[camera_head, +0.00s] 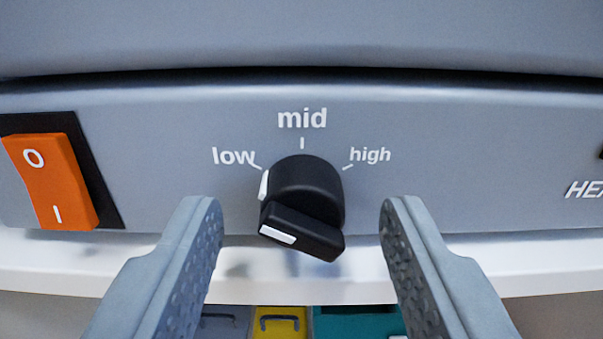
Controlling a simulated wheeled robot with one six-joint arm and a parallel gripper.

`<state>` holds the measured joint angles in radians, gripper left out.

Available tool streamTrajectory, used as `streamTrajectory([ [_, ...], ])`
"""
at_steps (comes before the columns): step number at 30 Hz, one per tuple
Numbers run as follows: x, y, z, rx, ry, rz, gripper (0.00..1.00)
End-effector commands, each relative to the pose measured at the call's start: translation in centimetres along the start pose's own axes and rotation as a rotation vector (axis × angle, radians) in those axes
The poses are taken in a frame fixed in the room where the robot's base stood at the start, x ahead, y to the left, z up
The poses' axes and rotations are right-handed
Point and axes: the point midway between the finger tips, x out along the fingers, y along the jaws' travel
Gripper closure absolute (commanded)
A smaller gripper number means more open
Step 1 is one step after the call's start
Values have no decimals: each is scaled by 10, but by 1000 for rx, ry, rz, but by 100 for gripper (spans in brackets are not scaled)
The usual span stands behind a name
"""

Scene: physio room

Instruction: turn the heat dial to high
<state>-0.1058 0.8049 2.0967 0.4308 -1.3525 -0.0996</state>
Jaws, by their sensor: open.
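The heat dial (302,190) is a black knob with a raised grip bar on a grey front panel. Its white mark faces left, beside the tick for the "low" label (233,155). My gripper (302,208) is open, with one grey finger on each side of the dial. Gaps show between both fingers and the knob, so it appears not to touch it.
An orange rocker switch (50,178) marked O and I sits on the panel at the left. A white ledge (80,265) runs under the panel. Below it, a yellow case (280,322) and a teal case (355,322) show between my fingers. Cut-off lettering is at the right edge.

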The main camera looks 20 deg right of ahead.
Motion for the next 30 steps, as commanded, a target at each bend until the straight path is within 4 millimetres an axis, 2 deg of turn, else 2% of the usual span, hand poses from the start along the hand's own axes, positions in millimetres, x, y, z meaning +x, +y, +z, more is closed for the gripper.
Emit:
streamTrajectory([
  [4,7,0,0,0,-1,0,52],
  [12,8,0,0,0,-1,0,52],
  [19,7,0,0,0,-1,0,97],
  [30,7,0,0,55,-1,0,96],
])
